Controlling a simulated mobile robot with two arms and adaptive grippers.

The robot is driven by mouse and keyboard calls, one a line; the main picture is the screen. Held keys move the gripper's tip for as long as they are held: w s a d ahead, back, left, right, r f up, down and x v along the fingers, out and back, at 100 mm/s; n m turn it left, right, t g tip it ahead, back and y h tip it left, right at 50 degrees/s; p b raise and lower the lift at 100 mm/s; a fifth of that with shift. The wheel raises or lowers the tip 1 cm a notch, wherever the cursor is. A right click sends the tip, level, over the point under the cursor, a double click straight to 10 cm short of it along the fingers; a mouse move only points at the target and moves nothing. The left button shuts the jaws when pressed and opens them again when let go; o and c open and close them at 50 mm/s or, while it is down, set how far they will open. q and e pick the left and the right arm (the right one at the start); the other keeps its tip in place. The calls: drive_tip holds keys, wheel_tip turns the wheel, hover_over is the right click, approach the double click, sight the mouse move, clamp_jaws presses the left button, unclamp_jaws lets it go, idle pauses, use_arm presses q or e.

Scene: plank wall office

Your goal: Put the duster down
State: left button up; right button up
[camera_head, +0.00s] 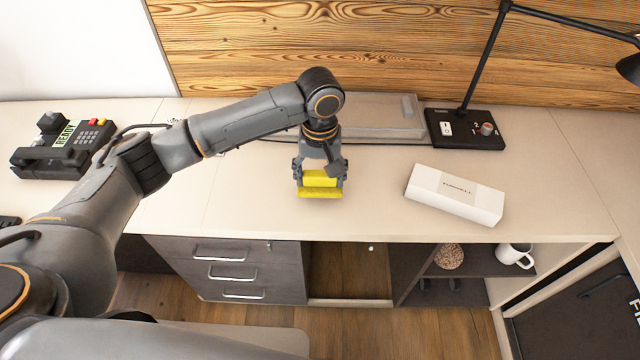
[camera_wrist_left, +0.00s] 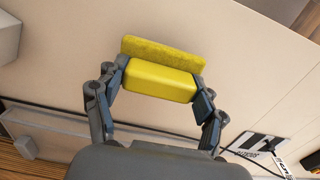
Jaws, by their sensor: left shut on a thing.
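The yellow duster (camera_head: 320,189) is at the middle of the desk (camera_head: 375,205), near its front edge. My left gripper (camera_head: 320,176) is shut on the duster from above, one finger at each end of its block. In the left wrist view the duster (camera_wrist_left: 160,80) sits between the fingertips of my left gripper (camera_wrist_left: 155,88), its fuzzy pad facing away from the palm. The duster is on or just above the desk top; I cannot tell if it touches. My right gripper is not in view.
A white box (camera_head: 454,194) lies to the right of the duster. A black lamp base (camera_head: 465,128) and a grey tray (camera_head: 375,117) stand behind. A telephone (camera_head: 62,148) is at the far left. The desk around the duster is clear.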

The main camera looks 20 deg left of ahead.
sight(320, 185)
use_arm(q)
wheel_tip(320, 185, down, 3)
drive_tip(key=shift+r, duration=0.2)
drive_tip(key=shift+f, duration=0.15)
drive_tip(key=shift+s, duration=0.1)
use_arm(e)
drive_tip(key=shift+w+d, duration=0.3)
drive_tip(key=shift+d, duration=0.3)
use_arm(q)
drive_tip(key=o, duration=1.3)
drive_tip(key=shift+f, duration=0.1)
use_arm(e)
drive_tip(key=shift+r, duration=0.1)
use_arm(q)
wheel_tip(320, 185, up, 12)
drive_tip(key=shift+r+p, duration=0.15)
drive_tip(key=shift+p, duration=0.15)
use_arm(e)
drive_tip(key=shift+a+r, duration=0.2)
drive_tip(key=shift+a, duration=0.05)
